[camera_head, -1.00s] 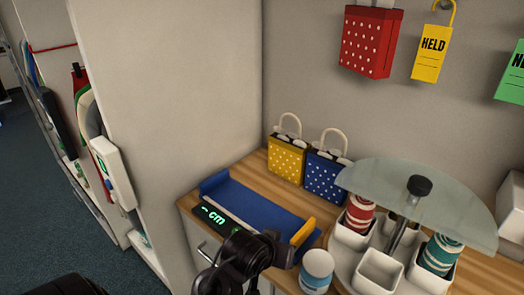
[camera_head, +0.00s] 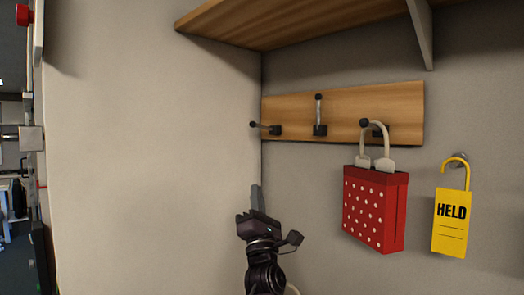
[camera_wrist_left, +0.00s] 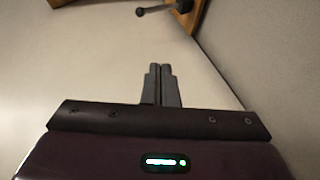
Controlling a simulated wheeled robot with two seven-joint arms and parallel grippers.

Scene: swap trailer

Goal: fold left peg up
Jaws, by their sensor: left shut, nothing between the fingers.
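The left peg (camera_head: 264,128) is on the wooden peg board and sticks out from it toward the left, with a dark knob at its end. It also shows at the top of the left wrist view (camera_wrist_left: 158,10). The middle peg (camera_head: 319,115) stands upright. The right peg (camera_head: 379,129) sticks out with a red dotted bag (camera_head: 374,208) hanging on it. My left gripper (camera_head: 256,190) is below the left peg, apart from it. Its fingers are together and empty in the left wrist view (camera_wrist_left: 161,70). My right gripper is not in view.
The peg board (camera_head: 345,108) is on the back wall under a wooden shelf (camera_head: 270,25) with a bracket (camera_head: 420,30). A pale side wall (camera_head: 150,150) stands close to the left. A yellow HELD tag (camera_head: 450,220) hangs at the right.

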